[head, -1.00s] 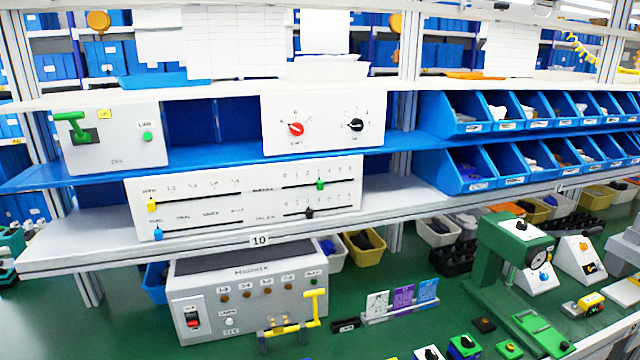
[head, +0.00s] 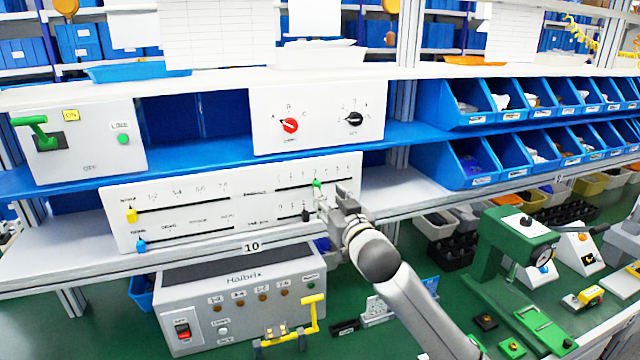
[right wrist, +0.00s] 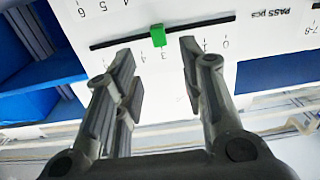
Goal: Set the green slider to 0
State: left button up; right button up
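The green slider (head: 317,185) sits partway along the upper right slot of the white slider panel (head: 180,235). In the right wrist view, which looks upside down, the green slider (right wrist: 158,36) stands near the mark 3, and the 0 (right wrist: 226,43) is at the slot's right end. My right gripper (head: 330,198) is in front of this part of the panel. In the right wrist view my right gripper (right wrist: 158,65) is open and empty, its fingertips on either side of the slider's position, with no clear contact. My left gripper is out of view.
A black slider (head: 306,214) is on the slot below, close to my gripper. Yellow (head: 131,215) and blue (head: 141,246) sliders are at the panel's left. Rotary knobs are on the box (head: 265,115) above. The grey Halbrix box (head: 225,280) stands below the shelf.

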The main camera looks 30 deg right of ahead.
aim_at(318, 185)
jog(key=p+x, duration=0.1)
jog(key=x, duration=0.2)
jog(key=shift+w+d, duration=0.1)
jog(key=shift+w, duration=0.2)
jog(key=x, duration=0.2)
jog(key=shift+w+p, duration=0.3)
jog(key=shift+p, duration=0.05)
jog(key=shift+w+f, duration=0.1)
jog(key=shift+w, duration=0.1)
jog(key=shift+w+d+f, duration=0.1)
jog(key=shift+w, duration=0.15)
jog(key=shift+s, duration=0.1)
jog(key=c, duration=0.4)
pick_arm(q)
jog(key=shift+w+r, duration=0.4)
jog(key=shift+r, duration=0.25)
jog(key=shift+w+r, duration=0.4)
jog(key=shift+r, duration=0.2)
pick_arm(e)
grip_shut()
